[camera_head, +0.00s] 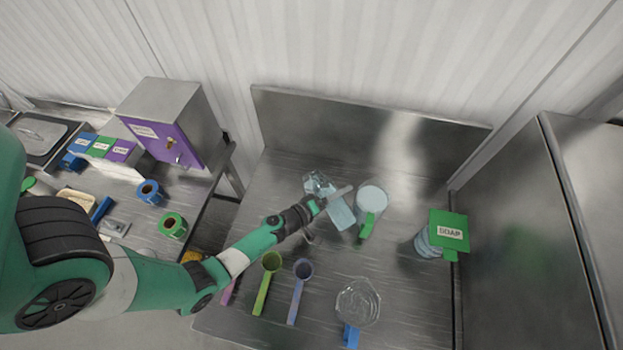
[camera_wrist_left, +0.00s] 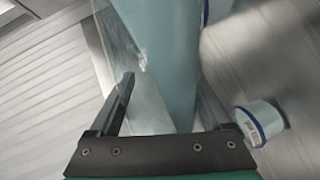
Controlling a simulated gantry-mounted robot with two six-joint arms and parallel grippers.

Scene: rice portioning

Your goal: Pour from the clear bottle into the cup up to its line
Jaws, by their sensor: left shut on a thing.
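My left gripper (camera_head: 322,203) is shut on a clear bottle (camera_head: 341,212) with pale blue contents and holds it tilted over the steel table. In the left wrist view the bottle (camera_wrist_left: 165,50) fills the space between the fingers, its pale blue contents reaching down between them. A clear cup with a blue handle (camera_head: 357,300) stands at the front and looks empty. A pale round cup with a green handle (camera_head: 371,197) stands just right of the bottle. I cannot tell whether anything is flowing, and no fill line can be made out.
A green scoop (camera_head: 267,283) and a purple-grey scoop (camera_head: 299,290) lie in front of my arm. A bottle with a green soap sign (camera_head: 449,235) stands at right, beside a steel cabinet (camera_head: 535,230).

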